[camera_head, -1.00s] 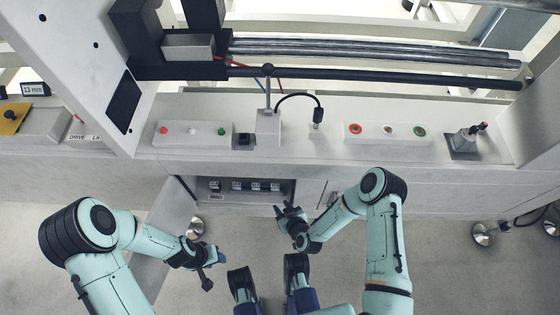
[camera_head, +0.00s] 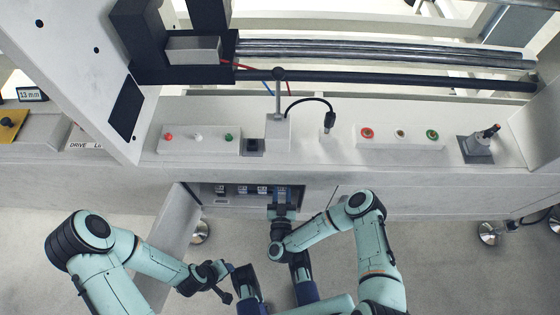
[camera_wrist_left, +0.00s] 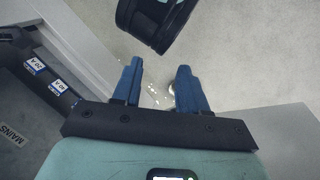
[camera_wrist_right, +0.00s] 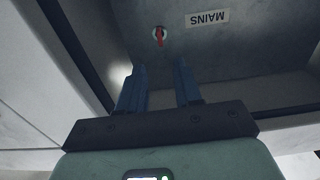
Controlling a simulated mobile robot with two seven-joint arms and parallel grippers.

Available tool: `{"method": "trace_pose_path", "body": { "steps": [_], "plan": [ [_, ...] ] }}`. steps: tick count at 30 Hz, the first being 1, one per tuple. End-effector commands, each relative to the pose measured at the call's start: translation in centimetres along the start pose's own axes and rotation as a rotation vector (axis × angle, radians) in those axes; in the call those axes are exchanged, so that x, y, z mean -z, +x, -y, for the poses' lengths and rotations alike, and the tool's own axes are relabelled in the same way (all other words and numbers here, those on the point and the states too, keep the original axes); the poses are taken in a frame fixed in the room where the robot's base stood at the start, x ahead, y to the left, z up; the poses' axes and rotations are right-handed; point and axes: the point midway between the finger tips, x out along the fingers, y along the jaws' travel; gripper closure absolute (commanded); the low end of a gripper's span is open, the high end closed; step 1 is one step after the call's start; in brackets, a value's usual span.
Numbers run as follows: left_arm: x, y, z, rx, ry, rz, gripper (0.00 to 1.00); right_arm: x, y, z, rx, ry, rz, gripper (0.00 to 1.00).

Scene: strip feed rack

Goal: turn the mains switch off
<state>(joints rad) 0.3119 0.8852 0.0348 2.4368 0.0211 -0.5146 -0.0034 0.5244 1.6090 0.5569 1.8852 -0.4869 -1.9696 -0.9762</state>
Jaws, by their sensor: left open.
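The mains switch (camera_wrist_right: 159,37) is a small red lever on a round pale base, on a grey panel beside an upside-down MAINS label (camera_wrist_right: 207,18) in the right wrist view. My right gripper (camera_wrist_right: 160,68) is open and empty, its fingers pointing toward the panel, apart from the lever. In the head view my right gripper (camera_head: 285,190) reaches into the right part of the open cabinet and hides the switch there. My left gripper (camera_wrist_left: 160,66) is open and empty, below and outside the cabinet near its open door. The MAINS label (camera_wrist_left: 13,134) also shows in the left wrist view.
The cabinet door (camera_head: 178,222) stands open at the left. Button boxes (camera_head: 200,139) and a lever post (camera_head: 278,110) are on the ledge above.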

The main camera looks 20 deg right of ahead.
Motion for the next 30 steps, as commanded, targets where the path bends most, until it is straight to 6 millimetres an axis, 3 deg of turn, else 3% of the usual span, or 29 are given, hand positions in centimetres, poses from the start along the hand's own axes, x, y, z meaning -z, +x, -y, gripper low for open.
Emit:
{"method": "trace_pose_path", "body": {
  "steps": [9,15,21,29,30],
  "plan": [
    [3.1,2.2,0.9,0.006,-0.006,-0.084,0.57,-0.3,6.8,0.0,-0.001,0.0,-0.001,0.66],
    [4.7,3.0,1.2,0.009,-0.009,-0.128,0.57,-0.2,10.0,0.0,0.001,0.0,0.001,0.66],
    [5.3,3.3,1.4,0.01,-0.01,-0.147,0.57,-0.1,11.3,0.1,0.002,0.0,0.002,0.66],
    [5.4,3.2,1.4,0.01,-0.01,-0.15,0.57,0.0,11.4,0.1,0.003,0.0,0.002,0.66],
    [5.4,3.2,1.4,0.01,-0.009,-0.15,0.57,0.0,11.4,0.1,0.003,0.0,0.002,0.72]
  ]
}}
